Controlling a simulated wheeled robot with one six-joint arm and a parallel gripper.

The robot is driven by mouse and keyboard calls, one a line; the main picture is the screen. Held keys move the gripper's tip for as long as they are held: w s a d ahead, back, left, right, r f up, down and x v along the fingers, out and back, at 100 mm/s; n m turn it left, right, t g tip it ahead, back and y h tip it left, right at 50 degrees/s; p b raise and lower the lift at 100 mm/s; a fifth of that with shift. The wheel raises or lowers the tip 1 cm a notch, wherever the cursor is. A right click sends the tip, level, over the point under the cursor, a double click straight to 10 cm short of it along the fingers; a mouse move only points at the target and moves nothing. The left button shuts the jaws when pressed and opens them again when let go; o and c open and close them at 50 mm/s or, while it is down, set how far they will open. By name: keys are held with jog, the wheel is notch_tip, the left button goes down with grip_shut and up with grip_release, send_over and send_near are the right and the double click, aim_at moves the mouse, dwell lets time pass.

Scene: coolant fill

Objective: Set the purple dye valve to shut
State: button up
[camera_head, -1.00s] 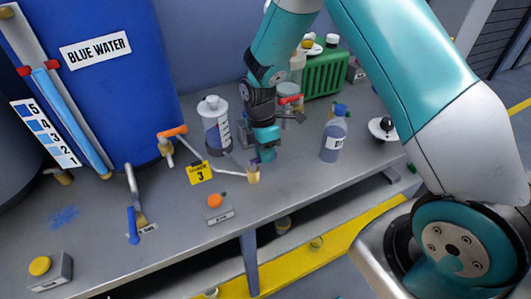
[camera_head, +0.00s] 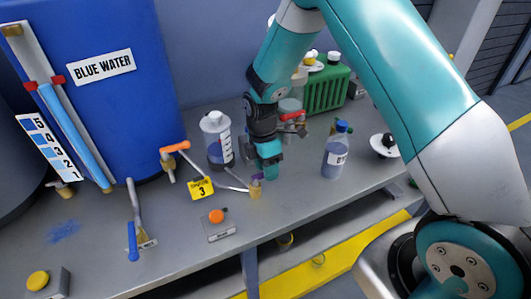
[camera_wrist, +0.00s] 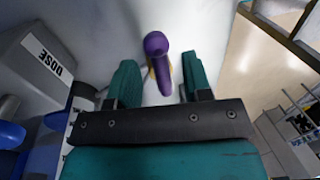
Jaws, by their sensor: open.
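The purple valve handle (camera_wrist: 160,62) is a rounded knob with a tapered lever in the wrist view. The lever lies between the two teal fingers of my gripper (camera_wrist: 159,72), with visible gaps on both sides. The fingers are open and do not hold it. In the head view the purple handle (camera_head: 257,177) is a small spot on top of a brass valve body (camera_head: 255,191) near the bench's front edge. My gripper (camera_head: 268,163) is right at it there, and its fingers are partly hidden by the wrist. I cannot tell the valve's exact setting.
On the bench (camera_head: 185,255) are a clear container (camera_head: 217,140), a yellow sign with a 3 (camera_head: 200,188), an orange-button box (camera_head: 217,224), a blue-capped bottle (camera_head: 336,155) and a green can (camera_head: 322,88).

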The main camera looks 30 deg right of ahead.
jog(key=w+r+b, duration=0.1)
jog(key=w+r, duration=0.2)
jog(key=r, duration=1.4)
jog(key=shift+w+b, duration=0.2)
jog(key=shift+b, duration=0.2)
jog(key=s+a+r+m+y, duration=0.1)
jog(key=s+a+r+m, duration=0.1)
jog(key=s, duration=0.6)
jog(key=s+a+r+m+t+y, duration=0.1)
jog(key=s+a+r+m, duration=0.1)
jog(key=s+m, duration=0.3)
jog(key=s+a+r+m+t+y, duration=0.1)
jog(key=s+a+m, duration=0.3)
jog(key=s, duration=0.9)
jog(key=shift+s+r+y, duration=0.25)
jog(key=shift+r+y, duration=0.25)
jog(key=shift+y, duration=0.1)
jog(key=shift+c, duration=0.2)
